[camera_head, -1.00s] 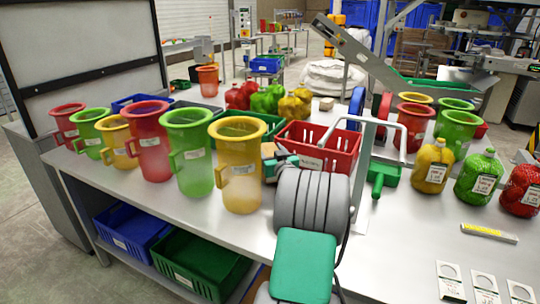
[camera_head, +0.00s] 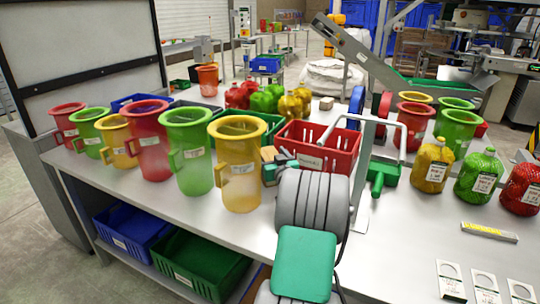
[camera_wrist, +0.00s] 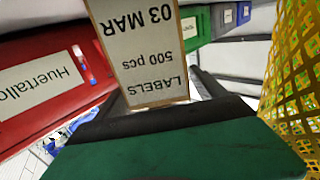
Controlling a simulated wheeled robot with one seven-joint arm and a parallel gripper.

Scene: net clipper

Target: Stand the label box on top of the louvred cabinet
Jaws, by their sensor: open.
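The label box (camera_wrist: 143,50), a brown-edged box with a white face reading LABELS, 500 pcs, 03 MAR, is close up in the wrist view, its print upside down there. In the head view a small brown part (camera_head: 268,153), seemingly the same box, shows between the yellow jug and the red crate. My gripper (camera_head: 279,159) is at it. In the wrist view my gripper (camera_wrist: 162,92) is open, with dark fingers on either side of the box's near end. I cannot tell whether they touch it. I cannot make out a louvred cabinet in either view.
A yellow jug (camera_head: 238,170) stands close left of my gripper, and the red crate (camera_head: 322,146) close right. Several coloured jugs line the table's left side. Filled net bags (camera_head: 432,165) stand on the right. Bare tabletop (camera_head: 400,235) lies to the right of my arm.

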